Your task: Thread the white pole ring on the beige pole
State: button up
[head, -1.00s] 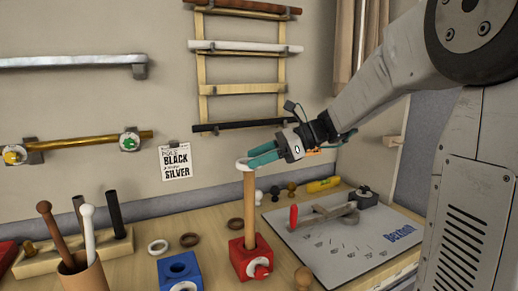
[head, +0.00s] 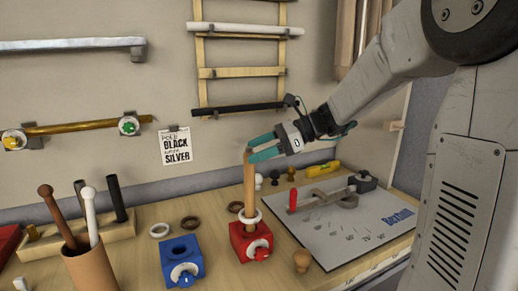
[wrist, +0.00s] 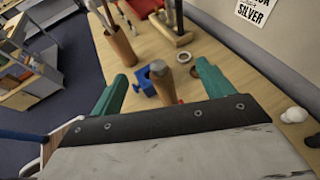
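The beige pole (head: 250,180) stands upright in a red base block (head: 250,242). The white pole ring (head: 250,217) is around the pole, low down at the top of the red block. My gripper (head: 251,150) is at the pole's upper end, high above the ring. In the wrist view its green fingers (wrist: 162,70) are apart, with the pole's top (wrist: 158,68) between them. The gripper holds no ring. The lower pole and its ring are mostly hidden in the wrist view.
A second pale ring (head: 160,230) and brown rings (head: 190,222) lie on the table left of the pole. A blue block (head: 181,258) stands front left. A cup with rods (head: 92,268) is farther left. A grey board (head: 345,230) with a red-handled tool lies right.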

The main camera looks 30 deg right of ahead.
jog(key=v, duration=0.7)
jog(key=shift+d+r, duration=0.2)
jog(key=shift+d, duration=0.1)
jog(key=shift+s, duration=0.1)
dwell(0.7)
jog(key=s+a+f+n+g+h, duration=0.1)
jog(key=s+a+f+n+h, duration=0.1)
jog(key=s+n, duration=0.5)
jog(key=s+a+f+n+g+h, duration=0.1)
jog(key=s+a+f+n+h, duration=0.2)
jog(key=s+f+n+h, duration=0.2)
jog(key=s+a+f+n+g+h, duration=0.2)
jog(key=s+a+f+n+h, duration=0.1)
jog(key=s+n, duration=0.7)
jog(key=shift+s+f+n+h, duration=0.3)
jog(key=shift+s+f+h, duration=0.25)
jog(key=shift+s+h, duration=1.2)
